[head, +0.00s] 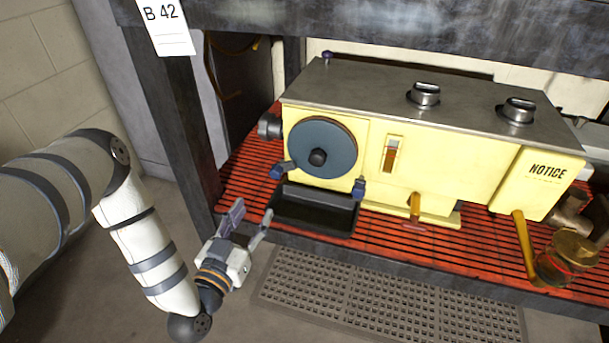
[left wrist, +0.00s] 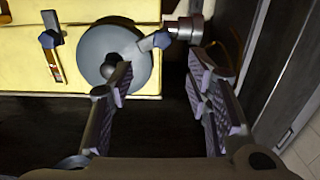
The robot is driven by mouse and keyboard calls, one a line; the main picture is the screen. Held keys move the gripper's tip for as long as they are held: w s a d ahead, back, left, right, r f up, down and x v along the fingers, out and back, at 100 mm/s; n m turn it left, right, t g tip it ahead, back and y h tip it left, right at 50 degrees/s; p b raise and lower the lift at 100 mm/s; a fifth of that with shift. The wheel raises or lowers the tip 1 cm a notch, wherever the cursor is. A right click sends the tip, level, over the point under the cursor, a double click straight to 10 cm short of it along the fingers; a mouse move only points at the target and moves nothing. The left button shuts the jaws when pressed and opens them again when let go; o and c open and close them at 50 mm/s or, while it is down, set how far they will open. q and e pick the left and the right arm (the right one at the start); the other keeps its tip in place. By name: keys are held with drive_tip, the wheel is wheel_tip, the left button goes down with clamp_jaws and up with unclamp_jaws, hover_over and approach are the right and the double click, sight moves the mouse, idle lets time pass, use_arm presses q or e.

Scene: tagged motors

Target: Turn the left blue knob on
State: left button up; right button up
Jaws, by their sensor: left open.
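The left blue knob (head: 278,172) is on the lower left of the yellow machine (head: 455,150), beside the round blue-grey disc (head: 325,140). A second blue knob (head: 358,188) is at the disc's lower right. My left gripper (head: 252,209) is open and empty, in front of and below the left knob, apart from it. In the left wrist view the left knob (left wrist: 161,40) shows beyond and between the open fingers (left wrist: 158,68), and the other knob (left wrist: 50,40) is at the far left. My right gripper is not in view.
A black tray (head: 300,221) sits under the disc, close to my left gripper. A grey pipe end (head: 268,127) sticks out at the machine's left. A dark post (head: 172,125) stands left of the red slatted shelf (head: 236,170). A dark beam (head: 400,28) crosses above.

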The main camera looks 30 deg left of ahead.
sight(274, 176)
use_arm(q)
drive_tip(key=b+x, duration=0.1)
drive_tip(key=x, duration=0.4)
drive_tip(key=b+x, duration=0.2)
drive_tip(key=x, duration=0.4)
drive_tip(key=shift+w+a+f, duration=0.1)
drive_tip(key=shift+a+f, duration=0.1)
drive_tip(key=shift+a, duration=0.1)
drive_tip(key=shift+w+r, duration=0.1)
drive_tip(key=shift+w, duration=0.25)
clamp_jaws()
drive_tip(key=shift+r, duration=0.15)
unclamp_jaws()
